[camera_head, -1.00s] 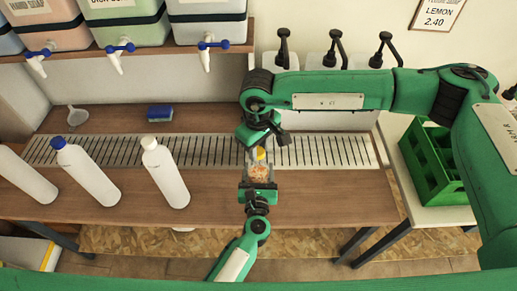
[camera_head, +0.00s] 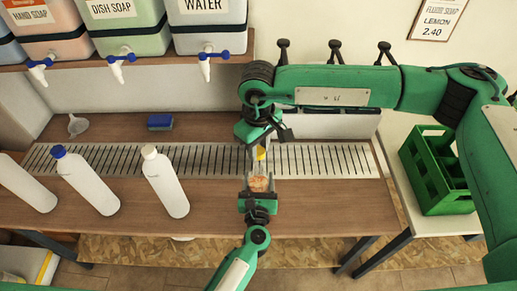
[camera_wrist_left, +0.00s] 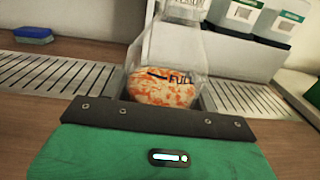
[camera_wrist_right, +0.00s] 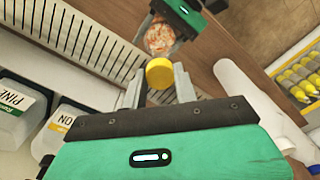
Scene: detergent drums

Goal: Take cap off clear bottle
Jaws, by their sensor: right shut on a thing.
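The clear bottle (camera_head: 259,184), with orange-and-white contents and a "FULL" mark in the left wrist view (camera_wrist_left: 160,88), stands between the fingers of my left gripper (camera_head: 258,193). That gripper is shut on its body. The bottle's top is cut off in the left wrist view. The yellow cap (camera_wrist_right: 159,73) is between the fingers of my right gripper (camera_wrist_right: 158,85), which is shut on it. In the head view the cap (camera_head: 260,153) appears above the bottle's body. I cannot tell whether the cap still touches the neck, as the fingers partly hide it.
White bottles (camera_head: 166,182) stand on the counter to the left. A slotted drain strip (camera_head: 330,160) runs behind. A blue sponge (camera_head: 160,122) and a funnel (camera_head: 77,125) lie at the back. A green crate (camera_head: 440,175) is at the right.

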